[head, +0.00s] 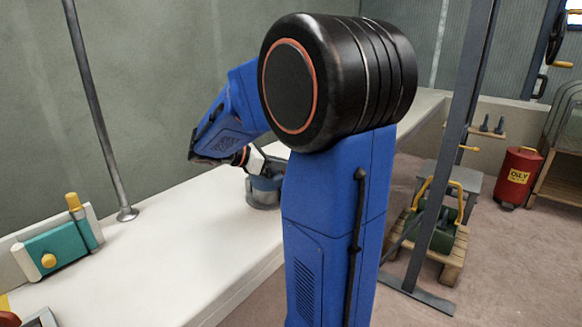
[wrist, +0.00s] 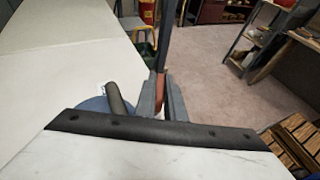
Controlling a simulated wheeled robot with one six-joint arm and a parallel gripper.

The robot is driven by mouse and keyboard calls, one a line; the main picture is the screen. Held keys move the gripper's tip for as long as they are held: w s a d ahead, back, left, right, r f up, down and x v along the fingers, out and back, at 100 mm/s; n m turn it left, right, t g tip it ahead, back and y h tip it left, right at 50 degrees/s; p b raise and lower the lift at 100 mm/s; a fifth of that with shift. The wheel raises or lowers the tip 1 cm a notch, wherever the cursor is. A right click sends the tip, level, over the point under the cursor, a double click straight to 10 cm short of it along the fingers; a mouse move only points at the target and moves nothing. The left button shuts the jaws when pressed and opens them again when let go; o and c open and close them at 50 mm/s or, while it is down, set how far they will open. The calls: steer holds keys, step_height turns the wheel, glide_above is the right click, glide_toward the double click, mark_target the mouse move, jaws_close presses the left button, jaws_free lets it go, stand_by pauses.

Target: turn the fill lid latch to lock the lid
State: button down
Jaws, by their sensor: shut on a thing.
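A grey round fill base (head: 262,201) with a blue lid (head: 266,184) stands on the white deck, partly hidden behind my arm in the head view. In the wrist view the blue lid (wrist: 94,105) shows at the left with a dark, tilted bar (wrist: 116,99) over it. My gripper (wrist: 161,94) is just right of the lid, its grey fingers shut on an orange-red piece (wrist: 160,88), seemingly the latch. The latch's angle, and whether it is locked, cannot be made out. My arm hides most of this area in the head view.
A teal box with yellow knobs (head: 58,250) sits on the deck at left, near a thin metal post (head: 97,120). Bare white deck (head: 170,240) lies between it and the lid. A dark upright post (head: 455,150) and a red can (head: 518,177) are at right.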

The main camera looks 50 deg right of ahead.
steer(key=m+g+y, duration=0.3)
steer(key=m+g, duration=0.1)
steer(key=shift+m, duration=0.3)
steer(key=shift+m+g+y, duration=1.4)
steer(key=shift+m+y, duration=0.6)
steer(key=shift+y, duration=0.2)
steer(key=c, duration=1.8)
jaws_free()
steer(key=shift+c, duration=0.2)
